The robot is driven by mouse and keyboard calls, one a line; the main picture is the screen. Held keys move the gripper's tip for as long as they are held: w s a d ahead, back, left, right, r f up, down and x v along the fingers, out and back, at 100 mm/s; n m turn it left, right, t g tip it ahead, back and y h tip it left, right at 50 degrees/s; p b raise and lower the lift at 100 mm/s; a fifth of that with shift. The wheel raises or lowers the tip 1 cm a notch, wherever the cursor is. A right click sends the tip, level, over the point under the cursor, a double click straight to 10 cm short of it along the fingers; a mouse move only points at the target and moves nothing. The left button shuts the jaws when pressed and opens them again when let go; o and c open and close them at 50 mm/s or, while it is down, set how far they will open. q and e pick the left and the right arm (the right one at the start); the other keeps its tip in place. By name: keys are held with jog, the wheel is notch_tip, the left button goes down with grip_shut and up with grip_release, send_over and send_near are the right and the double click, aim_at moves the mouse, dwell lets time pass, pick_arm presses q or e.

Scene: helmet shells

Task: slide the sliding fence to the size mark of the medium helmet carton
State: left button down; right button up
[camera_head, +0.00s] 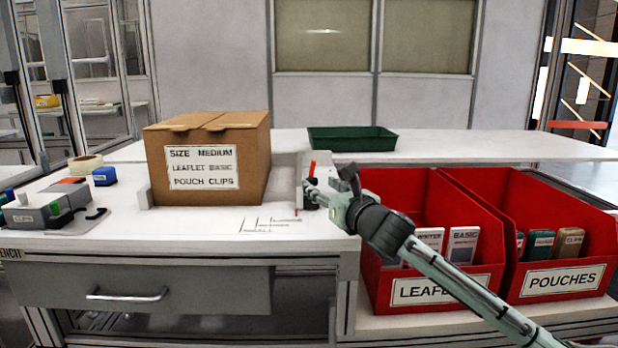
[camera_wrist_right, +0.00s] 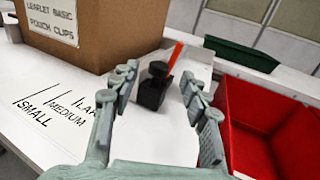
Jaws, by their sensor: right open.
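The sliding fence (camera_head: 299,180) is a pale upright piece right of the carton, with a black knob and an orange-red stick beside it. The knob (camera_wrist_right: 152,90) also shows in the right wrist view. My right gripper (camera_head: 328,186) is open, its fingers on either side of the knob in the wrist view (camera_wrist_right: 160,88); contact is unclear. The closed brown carton (camera_head: 230,180), labelled SIZE MEDIUM, stands left of the fence with a narrow gap. The size marks (camera_head: 268,224), lettered small, medium and large, are on the white bench top; the fence stands to their right, beyond the large line.
Red bins of leaflets (camera_head: 398,290) and pouches (camera_head: 538,262) stand at right under my right arm. A green tray (camera_head: 352,138) lies behind. A grey clip device (camera_head: 45,213) and tape roll (camera_head: 86,164) are at left. The bench front around the marks is clear.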

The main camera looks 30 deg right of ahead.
aim_at(314, 181)
jog(key=w, duration=0.4)
jog(key=w+d, duration=0.1)
jog(key=shift+w, duration=0.4)
jog(key=shift+c, duration=0.5)
grip_shut()
